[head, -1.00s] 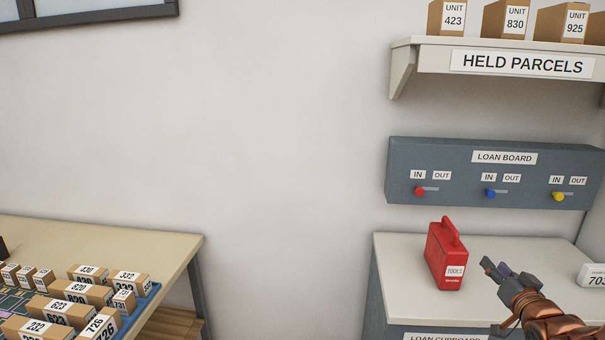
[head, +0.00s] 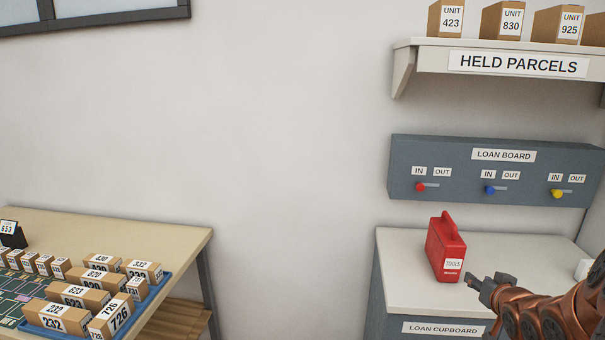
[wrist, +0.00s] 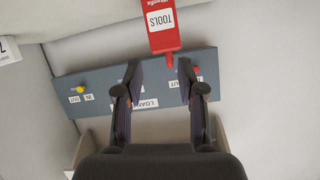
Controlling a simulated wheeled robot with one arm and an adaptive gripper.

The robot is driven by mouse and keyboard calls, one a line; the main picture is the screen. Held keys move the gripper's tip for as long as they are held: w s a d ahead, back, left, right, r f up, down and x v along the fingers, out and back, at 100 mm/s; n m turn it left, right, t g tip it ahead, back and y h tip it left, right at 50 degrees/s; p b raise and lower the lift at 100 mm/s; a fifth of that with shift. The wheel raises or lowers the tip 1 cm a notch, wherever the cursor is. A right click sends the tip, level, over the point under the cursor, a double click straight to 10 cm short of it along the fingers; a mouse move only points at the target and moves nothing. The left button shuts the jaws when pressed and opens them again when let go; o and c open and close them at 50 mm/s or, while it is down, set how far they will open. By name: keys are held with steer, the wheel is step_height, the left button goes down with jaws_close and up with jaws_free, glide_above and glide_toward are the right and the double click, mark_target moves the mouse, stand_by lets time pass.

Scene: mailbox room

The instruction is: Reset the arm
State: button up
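My gripper (head: 474,283) is at the lower right of the head view, in front of the loan cupboard and just right of the red tools case. In the wrist view my gripper (wrist: 160,75) shows its two fingers spread apart with nothing between them. The red tools case (head: 445,250) stands upright on the cupboard top, apart from the fingers. The case (wrist: 162,25) also shows in the wrist view, upside down, beyond the fingertips.
The loan board (head: 495,170) hangs above the cupboard (head: 400,260), its red, blue and yellow knobs at the IN side. A shelf (head: 500,62) of parcels is above. At left, a table (head: 150,232) holds a blue tray (head: 160,290) of boxes. Bare wall lies between.

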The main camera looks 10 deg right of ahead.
steer(key=s+a+f+n+g+y, duration=0.2)
steer(key=s+a+g, duration=0.3)
steer(key=s+a, duration=0.6)
steer(key=s+a+f+n+g+y, duration=0.15)
steer(key=s+a+g, duration=0.45)
steer(key=a, duration=1)
steer(key=s+a+r+n+g+y, duration=0.1)
steer(key=s+a+n+g, duration=0.1)
steer(key=s+a, duration=0.7)
steer(key=s+g, duration=0.1)
steer(key=s, duration=0.2)
steer(key=shift+s+r, duration=0.25)
steer(key=shift+r, duration=0.1)
steer(key=shift+n, duration=0.25)
